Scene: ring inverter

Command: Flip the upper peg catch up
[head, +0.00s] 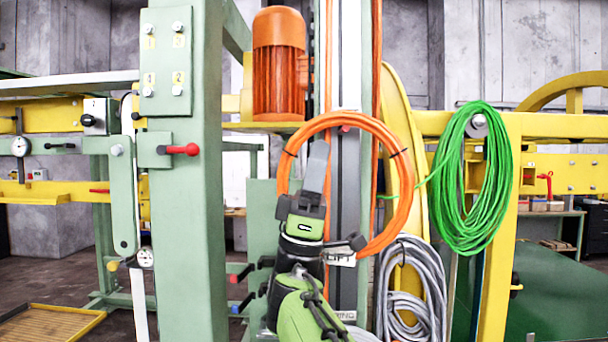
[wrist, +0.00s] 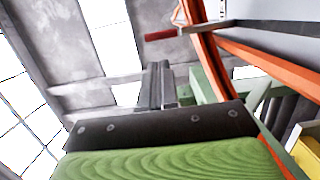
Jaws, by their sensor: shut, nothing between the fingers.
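The upper peg on the grey column shows as a small red tip (head: 345,128) at the top of the orange cable coil (head: 400,165) in the head view. In the wrist view a red-ended dark rod (wrist: 160,35) sticks out leftward past the orange cable (wrist: 207,60). I cannot tell whether its catch is up or down. My gripper (head: 318,150) points upward in front of the coil's left half, below and left of the red tip. It is shut and empty. Its fingers (wrist: 159,75) also show in the wrist view, apart from the rod.
A green cable coil (head: 465,190) and a grey coil (head: 408,290) hang to the right. A red-knobbed lever (head: 180,149) sits on the green post (head: 200,230) at left. An orange motor (head: 279,65) stands behind, above my gripper's left side.

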